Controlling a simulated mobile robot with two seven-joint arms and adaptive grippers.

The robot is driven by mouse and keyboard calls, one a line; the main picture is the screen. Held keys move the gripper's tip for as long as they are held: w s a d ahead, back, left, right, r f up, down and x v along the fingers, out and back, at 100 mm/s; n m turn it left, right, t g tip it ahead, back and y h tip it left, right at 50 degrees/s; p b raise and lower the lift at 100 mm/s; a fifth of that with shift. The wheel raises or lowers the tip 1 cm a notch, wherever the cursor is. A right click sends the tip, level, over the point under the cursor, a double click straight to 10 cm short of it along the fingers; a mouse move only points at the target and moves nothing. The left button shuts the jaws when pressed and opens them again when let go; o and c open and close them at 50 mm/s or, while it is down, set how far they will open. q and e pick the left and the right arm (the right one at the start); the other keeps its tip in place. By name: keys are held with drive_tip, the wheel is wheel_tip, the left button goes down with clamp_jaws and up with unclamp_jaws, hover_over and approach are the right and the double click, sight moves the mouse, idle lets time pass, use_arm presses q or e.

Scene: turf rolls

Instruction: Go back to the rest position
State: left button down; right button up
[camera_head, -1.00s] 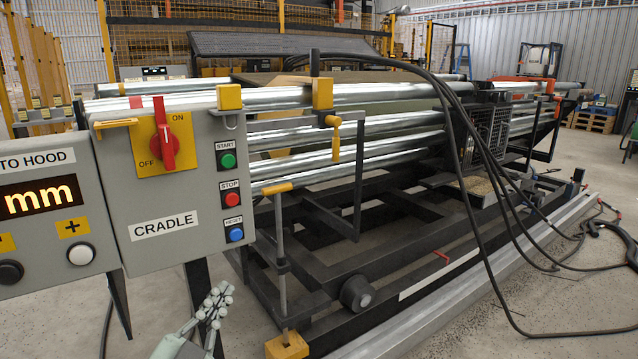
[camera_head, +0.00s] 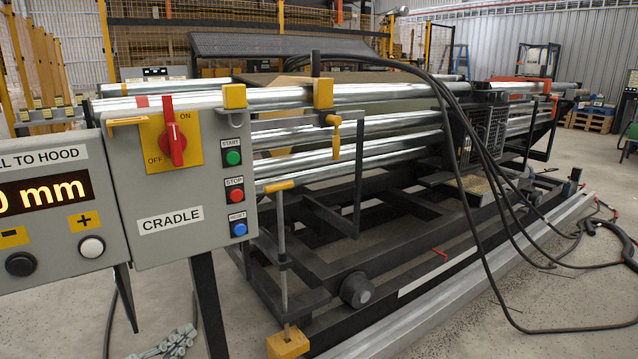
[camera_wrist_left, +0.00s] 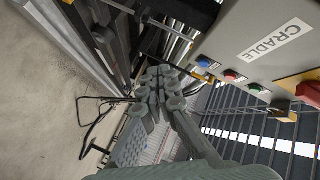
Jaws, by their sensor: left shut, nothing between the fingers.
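My left gripper (camera_head: 172,344) shows at the bottom edge of the head view, low in front of the cradle control box (camera_head: 178,190). It is shut and empty, and apart from the box. In the left wrist view its closed fingers (camera_wrist_left: 160,92) fill the middle. The box carries a red rotary switch (camera_head: 172,132), its handle upright on a yellow plate. Below and beside it are a green start button (camera_head: 233,158), a red stop button (camera_head: 237,195) and a blue reset button (camera_head: 239,230). My right gripper is in neither view.
A second panel (camera_head: 50,215) with a millimetre display stands at the left. Behind the box is the cradle with metal rollers (camera_head: 390,95) and a dark frame. Black cables (camera_head: 470,160) hang down to the floor at the right. Open concrete floor (camera_head: 50,330) lies in front.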

use_arm(q)
drive_tip(key=s+a+f+n+g+y, duration=0.2)
drive_tip(key=s+a+f+g, duration=0.1)
drive_tip(key=a+f, duration=0.3)
drive_tip(key=s+a+f+n+g+y, duration=0.2)
drive_tip(key=s+a+f, duration=0.1)
drive_tip(key=f, duration=0.6)
drive_tip(key=s+a+f+n+g+y, duration=0.2)
drive_tip(key=s+a+f+g, duration=0.1)
drive_tip(key=s+a+f, duration=0.3)
drive_tip(key=s+a+f+n+g+y, duration=0.2)
drive_tip(key=s+a+f+n+g, duration=0.15)
drive_tip(key=s, duration=0.45)
drive_tip(key=s+d+f+n+h, duration=0.1)
drive_tip(key=d+f, duration=0.1)
drive_tip(key=d, duration=0.6)
drive_tip(key=s+d+f+n+h, duration=0.1)
drive_tip(key=s+d+f+h, duration=0.1)
drive_tip(key=d, duration=0.6)
drive_tip(key=shift+f+g, duration=0.35)
drive_tip(key=shift+f, duration=0.5)
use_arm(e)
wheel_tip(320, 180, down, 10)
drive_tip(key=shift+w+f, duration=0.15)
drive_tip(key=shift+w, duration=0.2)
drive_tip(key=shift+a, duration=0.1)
